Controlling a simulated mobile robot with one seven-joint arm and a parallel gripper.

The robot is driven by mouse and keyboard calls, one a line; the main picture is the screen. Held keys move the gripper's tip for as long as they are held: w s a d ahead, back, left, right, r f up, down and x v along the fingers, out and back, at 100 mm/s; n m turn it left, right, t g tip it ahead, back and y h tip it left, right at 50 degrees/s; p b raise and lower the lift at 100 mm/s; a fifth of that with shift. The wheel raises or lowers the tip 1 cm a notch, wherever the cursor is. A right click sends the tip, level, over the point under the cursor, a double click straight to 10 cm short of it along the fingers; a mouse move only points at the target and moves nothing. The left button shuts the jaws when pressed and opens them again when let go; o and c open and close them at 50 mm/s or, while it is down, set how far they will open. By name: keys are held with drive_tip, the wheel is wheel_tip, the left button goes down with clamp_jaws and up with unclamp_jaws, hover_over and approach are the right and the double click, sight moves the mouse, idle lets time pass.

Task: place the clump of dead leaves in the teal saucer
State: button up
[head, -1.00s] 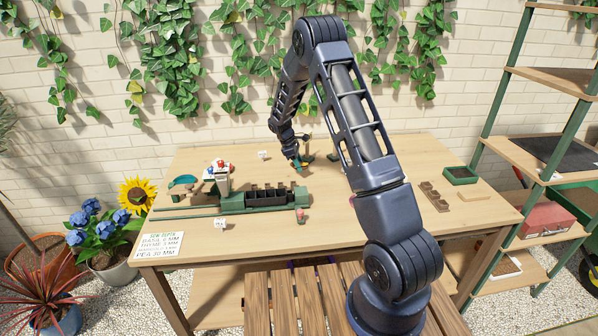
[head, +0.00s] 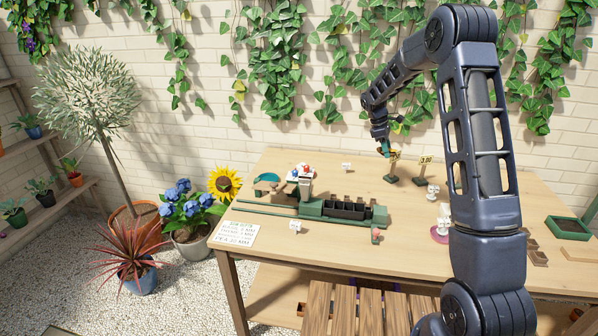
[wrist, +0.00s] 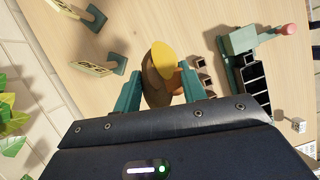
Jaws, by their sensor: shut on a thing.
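The clump of dead leaves (wrist: 160,72), brown with a yellow leaf on top, is between the teal fingers of my gripper (wrist: 158,88) in the wrist view. My gripper is shut on it. In the head view my gripper (head: 384,151) hangs above the back of the table, and the clump is too small there to make out clearly. The teal saucer (head: 267,176) lies on the table at the back left, well to the left of my gripper. I do not see it in the wrist view.
A green seeder with dark cells (head: 346,209) stands on the table between the saucer and my arm. Sign stands (head: 420,179) are just below and right of my gripper. White and red items (head: 300,172) stand right of the saucer. A small white block (head: 346,167) is at the back.

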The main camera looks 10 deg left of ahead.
drive_tip(key=w+a+n+t, duration=0.2)
drive_tip(key=w+a+n, duration=0.25)
drive_tip(key=a, duration=0.75)
wheel_tip(320, 180, up, 2)
drive_tip(key=n+t+y, duration=0.3)
drive_tip(key=n+y, duration=0.1)
drive_tip(key=n, duration=1.2)
hover_over(269, 178)
drive_tip(key=s, duration=0.2)
wheel_tip(269, 178, down, 19)
drive_tip(key=shift+s+d+f, duration=0.1)
drive_tip(key=shift+f, duration=0.6)
drive_tip(key=o, duration=1)
drive_tip(key=shift+c, duration=0.2)
drive_tip(key=shift+r, duration=0.1)
